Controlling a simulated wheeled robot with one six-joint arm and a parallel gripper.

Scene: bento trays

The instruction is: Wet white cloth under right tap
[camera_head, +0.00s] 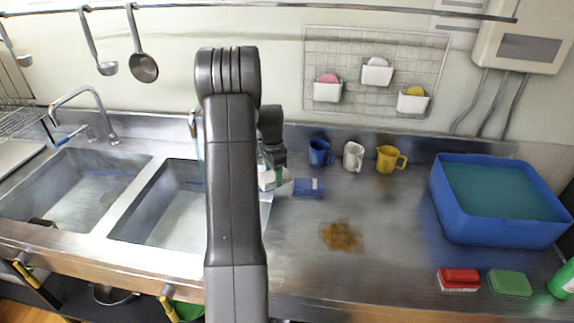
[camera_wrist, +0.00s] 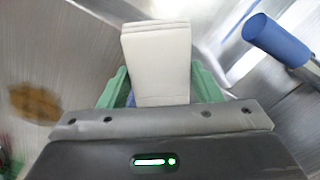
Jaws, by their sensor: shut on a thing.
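My gripper (camera_head: 274,166) is shut on a folded white cloth (camera_head: 268,181) just right of the right sink basin, behind my arm. In the wrist view the white cloth (camera_wrist: 157,62) stands out between the green fingers of the gripper (camera_wrist: 158,88). The right tap (camera_head: 192,124) is at the back of the right basin (camera_head: 160,205), mostly hidden by my arm. A blue handle on a metal stem (camera_wrist: 277,40), which looks like a tap lever, is close to the right of the cloth in the wrist view.
A folded blue cloth (camera_head: 309,187) lies right of the gripper. Blue, white and yellow mugs (camera_head: 353,156) stand along the back wall. A brown stain (camera_head: 341,236) marks the counter. A blue tub (camera_head: 455,219) stands at the right. The left tap (camera_head: 100,112) is over the left basin.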

